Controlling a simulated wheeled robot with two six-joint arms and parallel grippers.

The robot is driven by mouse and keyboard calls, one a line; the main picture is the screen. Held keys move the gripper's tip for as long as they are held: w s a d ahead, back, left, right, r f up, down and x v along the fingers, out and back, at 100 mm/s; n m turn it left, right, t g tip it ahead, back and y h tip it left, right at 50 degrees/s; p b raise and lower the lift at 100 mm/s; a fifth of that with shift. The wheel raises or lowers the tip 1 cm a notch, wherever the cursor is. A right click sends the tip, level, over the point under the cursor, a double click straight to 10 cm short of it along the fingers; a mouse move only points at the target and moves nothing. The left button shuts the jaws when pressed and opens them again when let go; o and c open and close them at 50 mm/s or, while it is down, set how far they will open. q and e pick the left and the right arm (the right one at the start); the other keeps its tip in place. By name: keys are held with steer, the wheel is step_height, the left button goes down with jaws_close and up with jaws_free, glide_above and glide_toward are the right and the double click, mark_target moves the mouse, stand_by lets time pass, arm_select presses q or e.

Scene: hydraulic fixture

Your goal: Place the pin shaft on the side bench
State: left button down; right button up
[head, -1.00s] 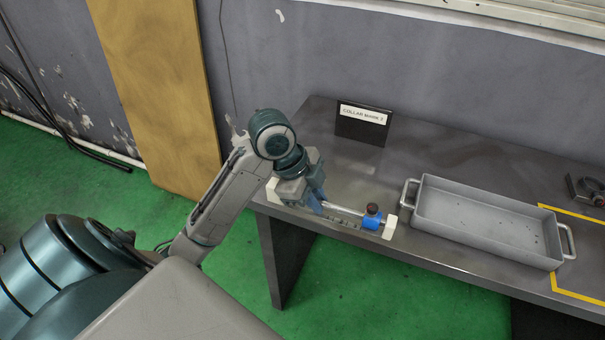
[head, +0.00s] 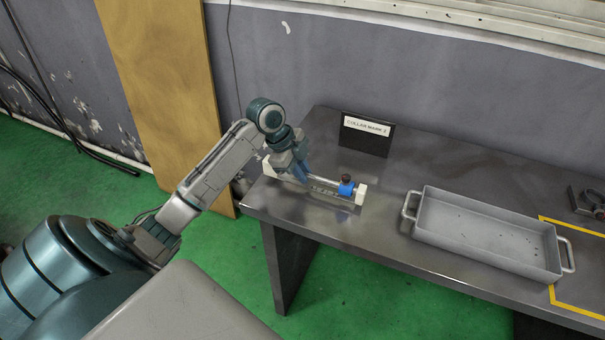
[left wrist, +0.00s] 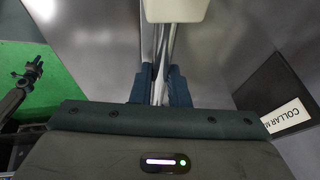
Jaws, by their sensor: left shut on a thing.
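The pin shaft (head: 325,182) is a bright metal rod with a blue collar (head: 346,189) with a dark knob on it. A white block (head: 361,194) shows at its right end, and another white piece shows at the left, behind my gripper. My left gripper (head: 302,177) is shut on the rod, left of the collar. In the left wrist view the two fingers (left wrist: 160,88) close around the rod, which runs to a white block (left wrist: 176,9). The rod is over the left end of the side bench (head: 390,215); I cannot tell if it touches the top.
A grey tray (head: 430,226) with two handles stands to the right on the bench. A sign reading COLLAR MARK 2 (head: 366,131) stands at the back. Yellow tape (head: 578,296) and a metal bracket (head: 590,202) are at the far right. Bare bench lies between shaft and tray.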

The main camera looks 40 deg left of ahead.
arm_select(q)
steer(key=shift+f, duration=0.85)
arm_select(e)
steer(key=shift+s+r, duration=0.2)
steer(key=shift+r, duration=0.05)
steer(key=shift+d, duration=0.15)
arm_select(q)
steer(key=c, duration=1.4)
jaws_free()
steer(key=shift+f, duration=0.1)
arm_select(e)
steer(key=shift+w+d, duration=0.2)
steer(key=shift+d, duration=0.05)
